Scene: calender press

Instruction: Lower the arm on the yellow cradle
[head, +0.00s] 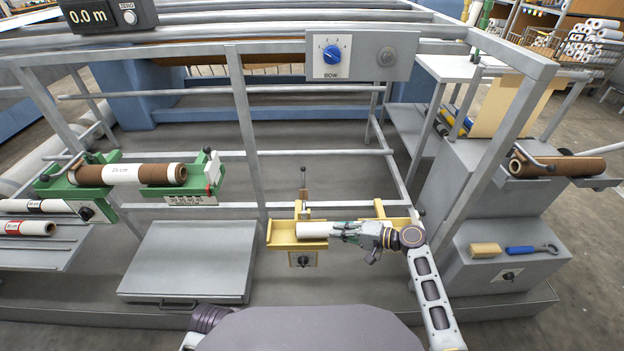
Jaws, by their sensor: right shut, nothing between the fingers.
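The yellow cradle (284,243) is fixed to the grey frame near the middle of the head view. A white roll (312,229) lies in it. A thin arm with a dark handle (303,190) stands upright at the cradle's left end, apart from my gripper. My right gripper (340,230) is shut and empty. It appears over or against the right part of the white roll, to the right of and below the raised arm. Whether it touches the roll is unclear. It hides part of the roll and cradle. My left gripper is not in view.
A green cradle (119,196) holding a brown roll with a white band (122,174) is at left. A control box with a blue knob (332,54) is above. A frame post (243,130) stands left of the yellow cradle. A grey cabinet (505,240) stands at right.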

